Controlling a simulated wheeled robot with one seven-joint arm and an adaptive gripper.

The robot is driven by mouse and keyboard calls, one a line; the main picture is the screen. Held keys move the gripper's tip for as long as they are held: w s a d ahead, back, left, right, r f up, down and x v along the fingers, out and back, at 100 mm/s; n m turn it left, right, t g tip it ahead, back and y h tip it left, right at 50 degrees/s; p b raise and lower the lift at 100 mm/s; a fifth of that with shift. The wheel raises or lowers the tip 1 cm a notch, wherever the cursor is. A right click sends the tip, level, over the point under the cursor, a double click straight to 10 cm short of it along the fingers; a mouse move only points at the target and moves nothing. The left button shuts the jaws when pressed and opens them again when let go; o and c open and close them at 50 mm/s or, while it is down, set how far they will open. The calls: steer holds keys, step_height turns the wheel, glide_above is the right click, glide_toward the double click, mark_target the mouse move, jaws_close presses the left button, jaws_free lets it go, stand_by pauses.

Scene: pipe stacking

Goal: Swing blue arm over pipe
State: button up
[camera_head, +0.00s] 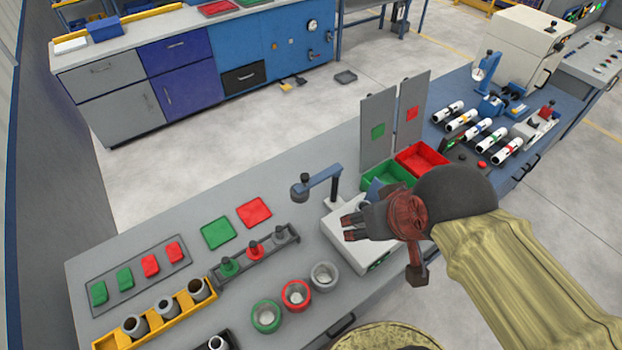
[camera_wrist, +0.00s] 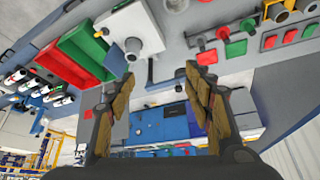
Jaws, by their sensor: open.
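The blue arm (camera_head: 322,178) stands on a post at the back left of a white box-shaped station (camera_head: 338,228). It points left, off the station, with a dark knob (camera_head: 299,188) at its free end. My gripper (camera_head: 350,226) is open and empty above the station, right of and nearer than the blue arm; it hides part of the station top. In the wrist view, the open fingers (camera_wrist: 160,74) are well apart, and a grey round piece, perhaps the pipe (camera_wrist: 132,45), stands on the white station.
Green (camera_head: 377,196) and red (camera_head: 423,158) bins with upright grey panels stand behind the gripper. Left are a peg rack (camera_head: 262,252), several coloured rings and a yellow pipe holder (camera_head: 160,318). White pipes (camera_head: 480,128) lie at the right. The bench left of the knob is fairly clear.

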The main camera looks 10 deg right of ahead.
steer(key=shift+a+r+p, duration=0.1)
steer(key=shift+r+p, duration=0.15)
steer(key=shift+p, duration=0.35)
steer(key=shift+c, duration=0.7)
steer(key=shift+w+a+f+g+p, duration=0.1)
steer(key=shift+w+f+g+p, duration=0.15)
steer(key=shift+g+p, duration=0.4)
steer(key=shift+c, duration=0.5)
steer(key=w+a+g+p, duration=0.1)
steer(key=w+p, duration=0.2)
steer(key=w+f+n+g+p, duration=0.1)
steer(key=w+p, duration=0.2)
steer(key=w, duration=0.1)
steer(key=w+a+f+g+p, duration=0.1)
steer(key=w+g+p, duration=0.1)
steer(key=w, duration=0.2)
steer(key=shift+w+a+f+p, duration=0.25)
steer(key=shift+a+p, duration=0.05)
steer(key=shift+p, duration=0.1)
steer(key=shift+c, duration=0.3)
steer(key=n+p, duration=0.3)
steer(key=p, duration=0.1)
glide_above(305, 176)
steer(key=shift+g, duration=0.25)
step_height(305, 176, down, 8)
steer(key=shift+f, duration=3.85)
steer(key=shift+c, duration=1.4)
jaws_close()
